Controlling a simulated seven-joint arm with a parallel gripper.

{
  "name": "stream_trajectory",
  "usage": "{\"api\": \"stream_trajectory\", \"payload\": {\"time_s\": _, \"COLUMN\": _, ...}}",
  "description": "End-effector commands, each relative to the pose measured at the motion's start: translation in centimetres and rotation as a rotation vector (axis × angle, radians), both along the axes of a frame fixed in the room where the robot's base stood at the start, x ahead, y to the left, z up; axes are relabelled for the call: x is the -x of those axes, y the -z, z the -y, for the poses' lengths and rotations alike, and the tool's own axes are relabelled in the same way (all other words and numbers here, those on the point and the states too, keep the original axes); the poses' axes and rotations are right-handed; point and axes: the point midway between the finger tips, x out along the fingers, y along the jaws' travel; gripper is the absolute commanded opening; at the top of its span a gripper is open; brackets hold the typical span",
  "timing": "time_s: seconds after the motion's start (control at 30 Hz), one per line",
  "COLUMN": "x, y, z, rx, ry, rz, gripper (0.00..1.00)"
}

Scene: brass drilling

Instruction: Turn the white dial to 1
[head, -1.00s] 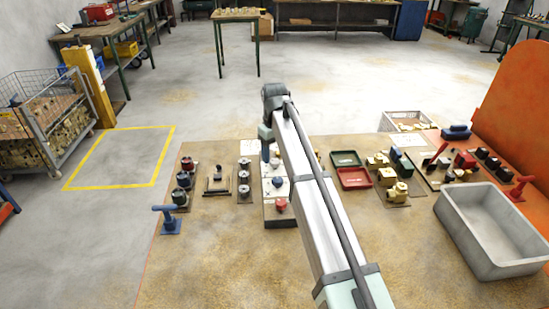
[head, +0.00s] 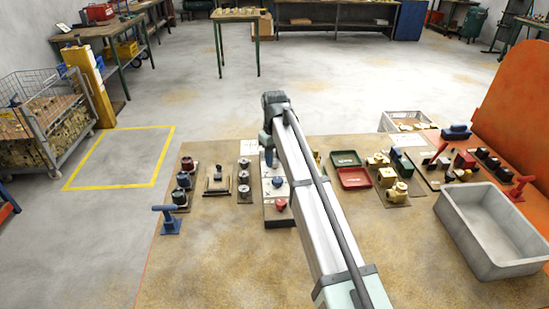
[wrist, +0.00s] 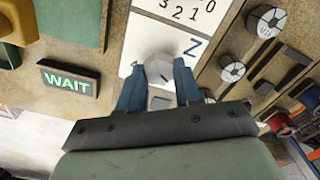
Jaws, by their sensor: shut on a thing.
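The white dial (wrist: 157,68) is a pale faceted knob with a dark line on its top, in the upper middle of the wrist view. It sits on a white panel (wrist: 133,58) printed with the digits 3, 2, 1, 0 and a letter like Z. My gripper (wrist: 158,80) has its blue fingers on either side of the dial and is shut on it. Which digit the dial points to cannot be told. In the head view my gripper (head: 268,157) is over the far end of the panel row, and the arm hides part of it.
A red knob (head: 281,204) and a blue knob (head: 277,182) sit nearer on the panel row. A lit WAIT sign (wrist: 69,79) is beside the panel. Round black-and-white knobs (wrist: 266,20) are close on the other side. A grey basin (head: 490,235) stands at right.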

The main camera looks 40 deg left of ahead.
Motion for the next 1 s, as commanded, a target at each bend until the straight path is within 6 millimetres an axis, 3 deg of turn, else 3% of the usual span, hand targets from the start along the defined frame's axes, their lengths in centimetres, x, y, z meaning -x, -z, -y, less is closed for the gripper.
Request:
{"api": "stream_trajectory", "payload": {"time_s": 0.2, "x": 0.00, "y": -0.01, "z": 0.00, "rx": 0.000, "ry": 0.000, "rz": 0.000, "gripper": 0.04}}
{"api": "stream_trajectory", "payload": {"time_s": 0.47, "x": -0.01, "y": -0.02, "z": 0.00, "rx": 0.000, "ry": 0.043, "rz": 0.000, "gripper": 0.04}}
{"api": "stream_trajectory", "payload": {"time_s": 1.0, "x": -0.09, "y": -0.03, "z": 0.04, "rx": 0.000, "ry": 0.383, "rz": 0.000, "gripper": 0.04}}
